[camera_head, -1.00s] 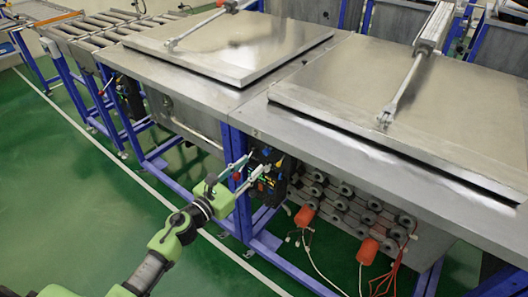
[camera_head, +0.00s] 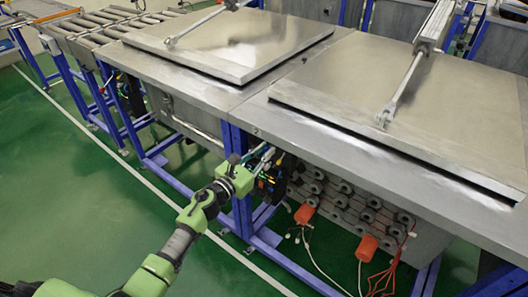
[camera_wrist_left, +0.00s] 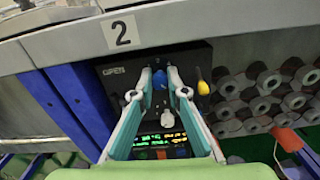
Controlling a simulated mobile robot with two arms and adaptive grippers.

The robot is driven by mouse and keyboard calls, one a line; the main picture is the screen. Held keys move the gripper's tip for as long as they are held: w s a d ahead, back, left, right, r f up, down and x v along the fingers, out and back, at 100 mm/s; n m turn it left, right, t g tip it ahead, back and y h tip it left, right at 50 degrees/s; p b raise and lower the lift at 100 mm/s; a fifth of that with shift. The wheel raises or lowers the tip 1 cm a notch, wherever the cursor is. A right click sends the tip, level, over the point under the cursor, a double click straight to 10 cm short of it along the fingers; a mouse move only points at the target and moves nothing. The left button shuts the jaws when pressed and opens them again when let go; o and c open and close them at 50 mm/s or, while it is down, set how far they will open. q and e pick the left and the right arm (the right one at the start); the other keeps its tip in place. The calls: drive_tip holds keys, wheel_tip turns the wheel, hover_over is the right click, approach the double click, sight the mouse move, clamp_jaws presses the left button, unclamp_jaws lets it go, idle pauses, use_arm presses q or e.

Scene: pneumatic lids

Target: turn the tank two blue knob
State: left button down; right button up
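The blue knob (camera_wrist_left: 160,80) sits on a dark control panel (camera_wrist_left: 111,84) marked OPEN, under a plate with the number 2 (camera_wrist_left: 121,31). My left gripper (camera_wrist_left: 160,73) is open, with its two fingertips on either side of the blue knob in the left wrist view. I cannot tell whether they touch it. In the head view my left gripper (camera_head: 263,159) reaches the panel at the front of the tank (camera_head: 330,130), and the knob is hidden there. My right gripper is not in view.
A yellow knob (camera_wrist_left: 203,87) is just right of the fingers. Lit displays (camera_wrist_left: 160,139) are below. Blue frame legs (camera_head: 239,190) stand left of the panel, and grey round fittings (camera_head: 345,203) and orange plugs (camera_head: 304,214) lie to the right. The green floor in front is clear.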

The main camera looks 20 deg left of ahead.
use_arm(q)
drive_tip(key=shift+n, duration=0.3)
